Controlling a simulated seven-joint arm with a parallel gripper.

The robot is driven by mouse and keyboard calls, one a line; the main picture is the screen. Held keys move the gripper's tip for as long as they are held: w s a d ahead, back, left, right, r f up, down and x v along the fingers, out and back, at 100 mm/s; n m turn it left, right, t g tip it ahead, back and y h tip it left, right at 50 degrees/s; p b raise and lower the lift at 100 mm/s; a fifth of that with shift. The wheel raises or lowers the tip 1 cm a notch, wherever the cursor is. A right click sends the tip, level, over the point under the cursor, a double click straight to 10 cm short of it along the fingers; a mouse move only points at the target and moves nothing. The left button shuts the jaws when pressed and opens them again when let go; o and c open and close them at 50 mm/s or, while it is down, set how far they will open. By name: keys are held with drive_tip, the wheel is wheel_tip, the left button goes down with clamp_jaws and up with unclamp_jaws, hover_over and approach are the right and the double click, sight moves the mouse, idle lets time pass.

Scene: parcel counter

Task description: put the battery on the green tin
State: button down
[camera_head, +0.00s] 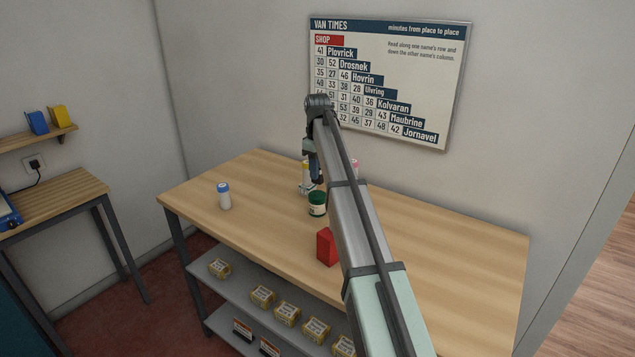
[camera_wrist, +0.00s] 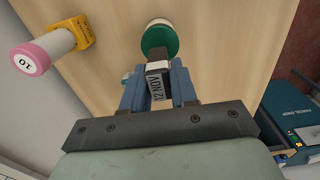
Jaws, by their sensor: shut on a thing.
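The green tin (camera_head: 317,205) has a dark green lid and stands on the wooden counter. It also shows in the wrist view (camera_wrist: 158,36), just beyond my fingertips. My gripper (camera_head: 317,178) points down close above the tin. In the wrist view my gripper (camera_wrist: 158,82) is shut on a small block (camera_wrist: 156,67) with a dark end and a pale side that seems to read "12 NOV". Its end overlaps the tin's near edge in that view. I cannot tell whether they touch, or whether this block is the battery.
A white bottle with a blue cap (camera_head: 224,196) stands on the left of the counter (camera_head: 450,240). A red block (camera_head: 326,247) is near the front edge. The counter's right side is clear.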

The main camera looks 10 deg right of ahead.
sight(317, 183)
drive_tip(key=shift+f, duration=2.15)
drive_tip(key=shift+f, duration=0.1)
drive_tip(key=c, duration=0.9)
unclamp_jaws()
wheel_tip(317, 183, up, 12)
drive_tip(key=shift+r, duration=0.15)
